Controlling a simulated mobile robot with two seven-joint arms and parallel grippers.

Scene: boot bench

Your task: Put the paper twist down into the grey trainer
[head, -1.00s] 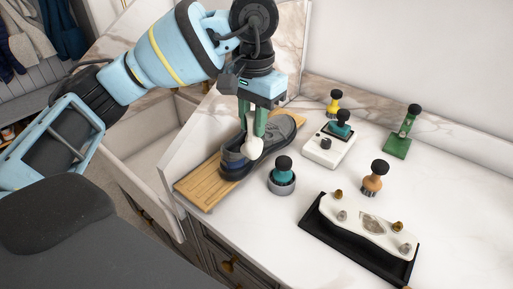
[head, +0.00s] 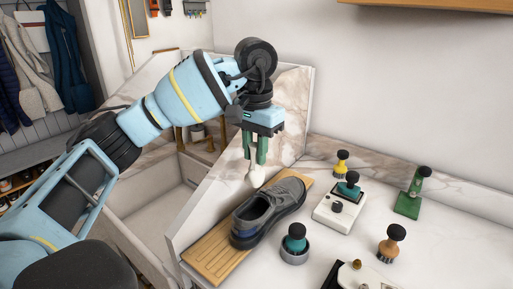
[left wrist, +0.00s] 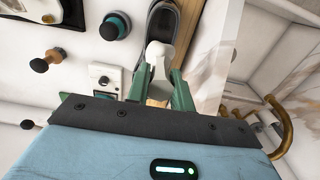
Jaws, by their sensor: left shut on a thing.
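The grey trainer (head: 284,196) lies on a slatted wooden board (head: 207,262), its dark opening facing up and toward the near left. My left gripper (head: 255,152) is shut on the white paper twist (head: 256,176), which hangs below the green fingers. In the head view the twist shows just above the trainer's upper edge, apart from the opening. In the left wrist view the twist (left wrist: 158,52) sits between the fingertips (left wrist: 160,78), with part of the dark trainer (left wrist: 165,18) beyond it. My right gripper is not in view.
A marble-look panel (head: 285,95) stands behind my left gripper. An open drawer (head: 150,218) lies left.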

